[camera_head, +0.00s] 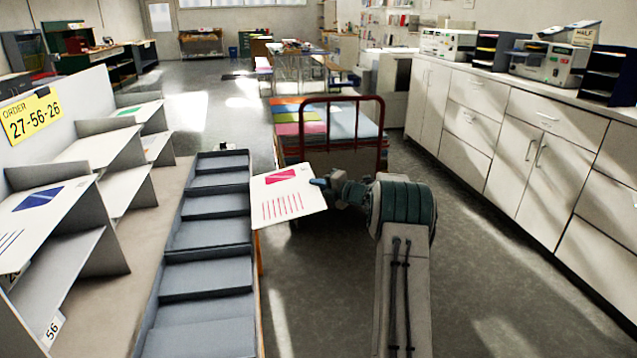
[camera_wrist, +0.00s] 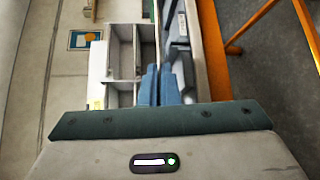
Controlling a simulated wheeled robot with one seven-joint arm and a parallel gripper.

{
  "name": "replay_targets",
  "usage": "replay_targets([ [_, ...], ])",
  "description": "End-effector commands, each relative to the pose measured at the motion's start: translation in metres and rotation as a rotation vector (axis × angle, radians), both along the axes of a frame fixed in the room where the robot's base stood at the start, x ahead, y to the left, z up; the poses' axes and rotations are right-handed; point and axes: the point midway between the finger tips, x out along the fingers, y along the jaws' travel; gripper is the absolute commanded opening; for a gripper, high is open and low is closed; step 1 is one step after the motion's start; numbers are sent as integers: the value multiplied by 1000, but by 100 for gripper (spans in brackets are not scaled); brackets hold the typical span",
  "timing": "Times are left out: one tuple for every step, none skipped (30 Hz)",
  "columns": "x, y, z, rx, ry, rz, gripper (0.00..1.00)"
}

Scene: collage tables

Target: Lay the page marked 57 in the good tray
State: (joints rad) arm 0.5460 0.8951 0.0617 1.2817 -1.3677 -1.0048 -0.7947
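A white page (camera_head: 290,193) with a pink block and a row of red strokes is held out in the air at the right edge of a long grey compartment tray (camera_head: 205,256). My gripper (camera_head: 319,183) is shut on the page's right edge. Its blue fingertips (camera_wrist: 160,85) are close together in the wrist view, where I cannot make out the page. No 57 is readable on the page. The long tray's compartments look empty. No label naming a good tray is readable.
At left, stepped shelves (camera_head: 75,262) hold pages with blue, green and red marks; one label (camera_head: 52,330) reads 56. A yellow order sign (camera_head: 32,115) reads 27-56-26. A red-railed cart (camera_head: 330,148) stands behind the page. White cabinets (camera_head: 520,150) line the right; floor between is clear.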

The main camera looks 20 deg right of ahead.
Motion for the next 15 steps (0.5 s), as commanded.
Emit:
replay_targets([
  [1, 6, 0, 0, 0, 0, 0],
  [2, 9, 0, 1, 0, -1, 0],
  [2, 15, -1, 0, 1, 0, 0],
  [3, 20, -1, 1, 2, 0, 0],
  [4, 24, -1, 1, 0, 0, 0],
  [6, 30, 0, 1, 0, -1, 0],
  [7, 35, 0, 1, 0, -1, 0],
  [7, 40, -1, 1, 0, -1, 0],
  [8, 46, -1, 0, 2, -1, 0],
  [9, 50, -1, -1, 0, -2, 0],
  [11, 55, -1, 1, 0, -2, 0],
  [12, 62, -1, 2, 1, -1, 0],
  [13, 67, -1, 1, 2, -1, 0],
  [13, 71, -1, 0, 1, -1, 0],
  [15, 77, -1, -1, 1, -1, 0],
])
